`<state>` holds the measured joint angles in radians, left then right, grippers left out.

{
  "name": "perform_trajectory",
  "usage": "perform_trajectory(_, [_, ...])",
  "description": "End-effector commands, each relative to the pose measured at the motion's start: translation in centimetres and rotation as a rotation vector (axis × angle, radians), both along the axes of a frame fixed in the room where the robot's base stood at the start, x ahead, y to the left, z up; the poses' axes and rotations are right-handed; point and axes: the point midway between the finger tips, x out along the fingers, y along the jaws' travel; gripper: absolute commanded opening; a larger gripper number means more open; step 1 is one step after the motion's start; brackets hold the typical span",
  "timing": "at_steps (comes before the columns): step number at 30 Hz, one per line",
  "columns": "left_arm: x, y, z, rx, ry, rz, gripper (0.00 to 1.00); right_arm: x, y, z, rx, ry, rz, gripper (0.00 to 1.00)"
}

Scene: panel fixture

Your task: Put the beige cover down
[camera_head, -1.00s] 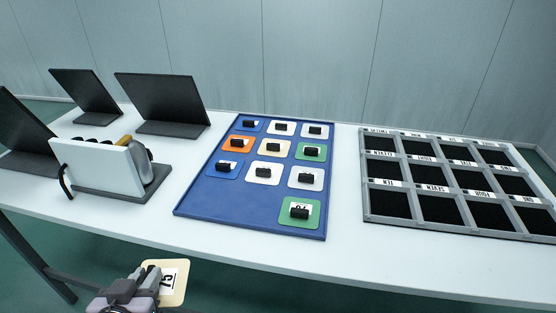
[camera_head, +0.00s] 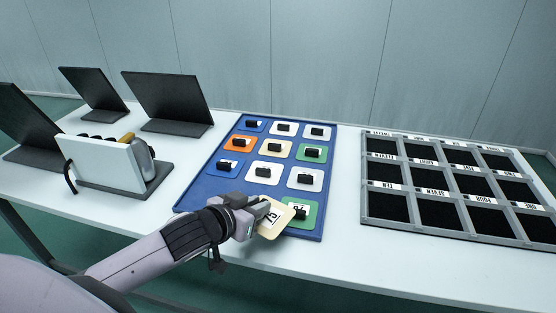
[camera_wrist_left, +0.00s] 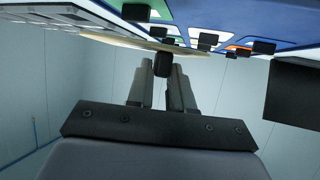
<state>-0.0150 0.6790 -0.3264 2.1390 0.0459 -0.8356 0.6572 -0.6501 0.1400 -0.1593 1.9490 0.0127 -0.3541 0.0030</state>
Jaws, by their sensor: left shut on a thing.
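The beige cover (camera_head: 272,220) is a square plate with a black number label, partly hidden by my gripper. My left gripper (camera_head: 262,207) is shut on it by its black handle, which shows between the fingers in the left wrist view (camera_wrist_left: 162,64). The cover is tilted in the head view, over the front edge of the blue tray (camera_head: 195,200), beside and partly overlapping the green cover (camera_head: 303,212) at the tray's front right. I cannot tell whether it touches the tray. My right gripper is not in view.
Several white, blue, orange, green and cream covers with black handles fill the tray's back rows. A grey grid panel (camera_head: 428,228) with black labelled cells lies right. Black stands (camera_head: 168,100) and a white holder (camera_head: 108,165) stand left.

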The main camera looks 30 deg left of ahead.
Motion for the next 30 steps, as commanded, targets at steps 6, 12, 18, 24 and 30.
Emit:
perform_trajectory(6, [4.6,5.1,6.8,0.01,-0.012,-0.038,0.0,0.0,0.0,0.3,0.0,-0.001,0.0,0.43])
perform_trajectory(12, [6.5,8.2,12.2,0.007,-0.009,-0.057,0.0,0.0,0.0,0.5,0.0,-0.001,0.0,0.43])
perform_trajectory(18, [6.9,9.3,14.3,0.003,0.0,-0.066,0.0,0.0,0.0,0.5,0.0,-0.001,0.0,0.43])
perform_trajectory(24, [6.8,9.3,10.4,-0.002,0.009,-0.066,0.0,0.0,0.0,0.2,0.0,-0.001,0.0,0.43])
perform_trajectory(30, [6.8,9.3,5.0,-0.001,0.007,-0.067,0.0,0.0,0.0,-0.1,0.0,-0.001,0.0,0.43])
